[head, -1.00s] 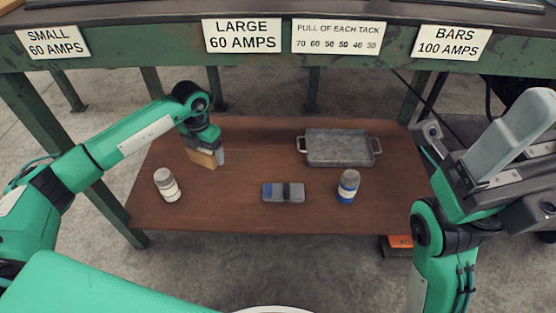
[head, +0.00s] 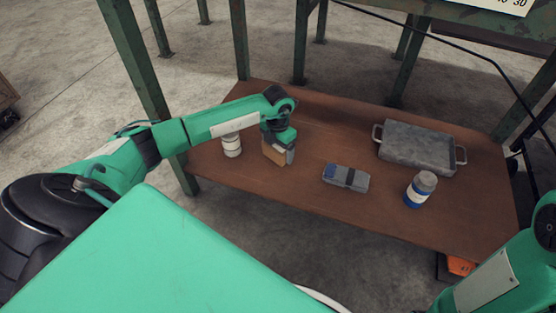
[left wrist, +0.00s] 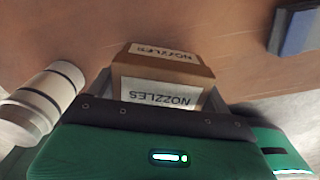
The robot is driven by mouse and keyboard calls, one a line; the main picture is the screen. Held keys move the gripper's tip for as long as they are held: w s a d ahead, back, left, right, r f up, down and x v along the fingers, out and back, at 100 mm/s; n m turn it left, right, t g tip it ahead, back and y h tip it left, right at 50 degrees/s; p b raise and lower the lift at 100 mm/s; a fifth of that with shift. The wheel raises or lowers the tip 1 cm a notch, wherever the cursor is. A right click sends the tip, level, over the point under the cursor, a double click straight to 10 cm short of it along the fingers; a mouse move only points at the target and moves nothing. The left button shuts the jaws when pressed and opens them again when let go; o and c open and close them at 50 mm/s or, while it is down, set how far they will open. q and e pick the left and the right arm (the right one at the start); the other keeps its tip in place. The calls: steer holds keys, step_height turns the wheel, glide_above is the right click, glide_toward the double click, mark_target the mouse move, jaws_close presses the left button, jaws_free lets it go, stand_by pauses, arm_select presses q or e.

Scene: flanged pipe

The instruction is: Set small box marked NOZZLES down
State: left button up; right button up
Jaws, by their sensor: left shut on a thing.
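The small box marked NOZZLES (left wrist: 165,75) is brown cardboard with white labels and fills the middle of the left wrist view. In the head view the box (head: 274,152) is at the left part of the brown shelf, right of a white bottle (head: 231,145). My left gripper (head: 281,150) is shut on it from above, with fingers on either side. The box looks close to the shelf surface (head: 310,205); I cannot tell if its underside touches. My right arm shows at the right edge of the head view, its gripper out of frame.
A grey and blue block (head: 346,178) lies right of the box. A blue-and-white bottle (head: 420,189) and a grey metal tray (head: 417,148) stand farther right. Green table legs (head: 140,85) rise around the shelf. The shelf's front middle is clear.

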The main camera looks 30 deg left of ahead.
arm_select(q)
step_height(320, 180, down, 4)
steer(key=shift+f+b, duration=0.15)
steer(key=shift+b, duration=1.05)
